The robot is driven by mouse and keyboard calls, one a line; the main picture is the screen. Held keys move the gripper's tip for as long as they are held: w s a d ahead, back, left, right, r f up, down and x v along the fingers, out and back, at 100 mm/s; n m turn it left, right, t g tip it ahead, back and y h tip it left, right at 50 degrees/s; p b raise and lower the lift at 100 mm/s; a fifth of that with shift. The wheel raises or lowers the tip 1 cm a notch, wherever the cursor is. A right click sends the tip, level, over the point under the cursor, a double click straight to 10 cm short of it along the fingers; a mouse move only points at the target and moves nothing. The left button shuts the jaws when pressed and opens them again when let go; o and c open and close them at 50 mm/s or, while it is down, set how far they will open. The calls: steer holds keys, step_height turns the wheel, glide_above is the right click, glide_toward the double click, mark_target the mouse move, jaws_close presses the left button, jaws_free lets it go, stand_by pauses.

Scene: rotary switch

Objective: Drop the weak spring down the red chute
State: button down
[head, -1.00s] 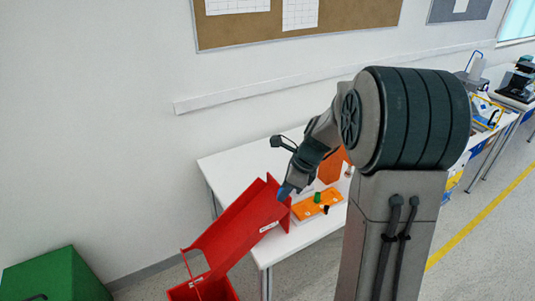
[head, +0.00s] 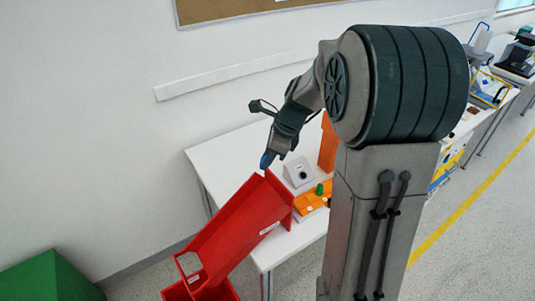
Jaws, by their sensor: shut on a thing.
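The red chute (head: 235,228) slopes from the table's left end down to the lower left. My gripper (head: 268,155) points down above the chute's upper end, close to its top edge in the picture. A small blue thing (head: 266,161) shows at the fingertips, and the gripper is shut on it. It is too small to tell whether it is the weak spring. I cannot tell its exact height over the chute. An orange tray (head: 306,203) on the table holds a small green cylinder (head: 319,189); its right part is hidden behind my column.
A white box with a black knob (head: 298,172) stands on the white table (head: 222,158) behind the tray. An upright orange panel (head: 328,143) stands to its right. A red bin (head: 182,291) is at the chute's lower end. A green block (head: 50,278) is at the lower left.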

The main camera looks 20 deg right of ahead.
step_height(320, 180, down, 4)
steer(key=b, duration=0.3)
steer(key=shift+f, duration=0.25)
steer(key=c, duration=1.1)
jaws_free()
steer(key=shift+r, duration=0.1)
steer(key=b+v, duration=0.1)
steer(key=v, duration=1.2)
steer(key=shift+r, duration=0.35)
steer(key=shift+d, duration=0.1)
